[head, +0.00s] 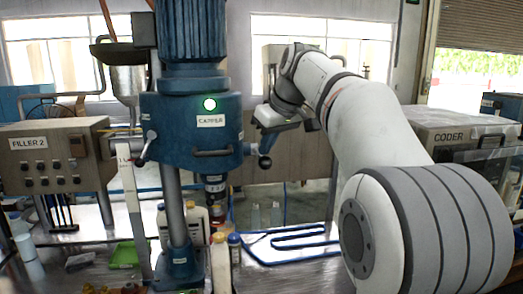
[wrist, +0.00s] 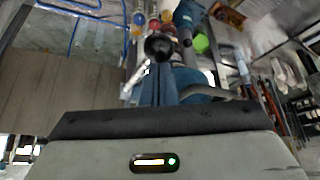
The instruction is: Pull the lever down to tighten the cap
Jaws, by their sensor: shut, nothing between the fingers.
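The blue capper (head: 190,125), with a lit green lamp, stands left of centre in the head view. Its lever ends in a black ball knob (head: 265,162) at the right side of the machine. The knob also shows in the wrist view (wrist: 158,46), just beyond my fingertips. My gripper (head: 264,140) is above the knob in the head view, and its fingers (wrist: 160,72) are shut with nothing between them. Whether they touch the knob I cannot tell. A bottle of amber liquid (head: 217,217) stands under the capping head (head: 214,184); its cap is hard to make out.
A white bottle with a blue cap (head: 234,252) and a white jug (head: 196,225) stand near the capper's column. The FILLER 2 box (head: 58,158) is at left, the CODER box (head: 458,135) at right. Blue rails (head: 290,240) lie on the table right of the bottles.

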